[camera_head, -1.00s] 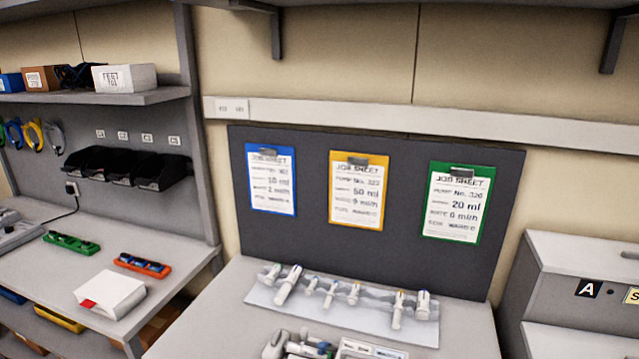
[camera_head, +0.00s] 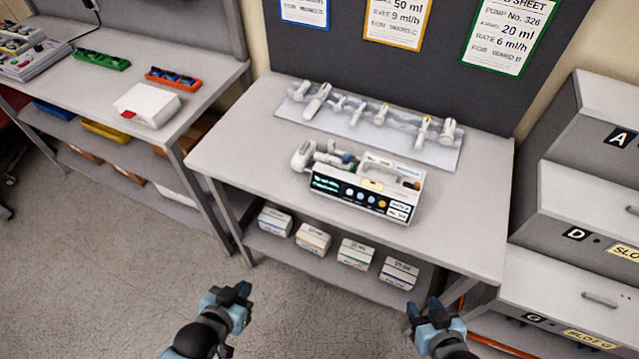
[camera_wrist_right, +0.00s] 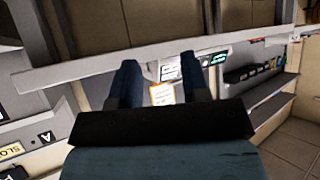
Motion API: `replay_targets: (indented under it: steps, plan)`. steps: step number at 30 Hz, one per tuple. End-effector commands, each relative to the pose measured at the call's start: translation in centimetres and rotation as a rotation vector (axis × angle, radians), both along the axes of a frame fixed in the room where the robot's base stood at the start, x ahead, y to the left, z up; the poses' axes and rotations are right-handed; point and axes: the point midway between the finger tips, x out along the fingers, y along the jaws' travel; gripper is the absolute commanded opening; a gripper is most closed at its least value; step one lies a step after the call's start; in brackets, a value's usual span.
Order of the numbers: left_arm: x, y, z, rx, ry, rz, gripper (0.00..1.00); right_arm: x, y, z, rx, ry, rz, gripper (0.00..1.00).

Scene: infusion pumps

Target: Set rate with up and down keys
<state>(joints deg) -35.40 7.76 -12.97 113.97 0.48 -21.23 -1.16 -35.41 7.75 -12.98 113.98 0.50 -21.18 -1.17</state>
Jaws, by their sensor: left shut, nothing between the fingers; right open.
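The infusion pump (camera_head: 362,187) stands on the grey table, its front with a dark green-lettered screen (camera_head: 326,183) and several round keys (camera_head: 365,196) facing me. The key markings are too small to read. My left gripper (camera_head: 238,292) is shut and empty, in front of the table and well short of the pump. My right gripper (camera_head: 424,310) is open and empty, in front of the table's right part. Its two fingers also show in the right wrist view (camera_wrist_right: 160,82). Neither gripper touches anything.
A green job sheet (camera_head: 505,32) reads pump No. 326, 20 ml, rate 6 ml/h. Boxes (camera_head: 313,239) sit on the shelf below. A drawer cabinet (camera_head: 590,200) stands right. The tabletop's left front is clear.

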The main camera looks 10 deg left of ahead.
Motion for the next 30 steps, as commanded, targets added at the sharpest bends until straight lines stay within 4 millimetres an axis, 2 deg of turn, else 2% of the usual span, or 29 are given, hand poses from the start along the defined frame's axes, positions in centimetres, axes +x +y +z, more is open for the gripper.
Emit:
replay_targets:
  steps: [7,8,13,30]
  plan:
    - [0.03,0.01,-0.02,0.000,0.000,0.000,0.00,0.01,-0.02,-0.01,0.000,0.000,0.000,0.43]
    - [0.03,0.00,-0.02,0.000,0.000,0.000,0.00,0.01,-0.02,-0.01,0.000,0.000,0.000,0.38]
    - [0.03,0.00,-0.01,0.000,0.000,0.000,0.00,0.01,-0.02,-0.01,0.000,0.000,0.000,0.00]
    - [0.03,-0.03,0.01,-0.001,-0.001,-0.001,0.00,0.00,0.01,0.00,0.000,0.000,0.000,0.00]
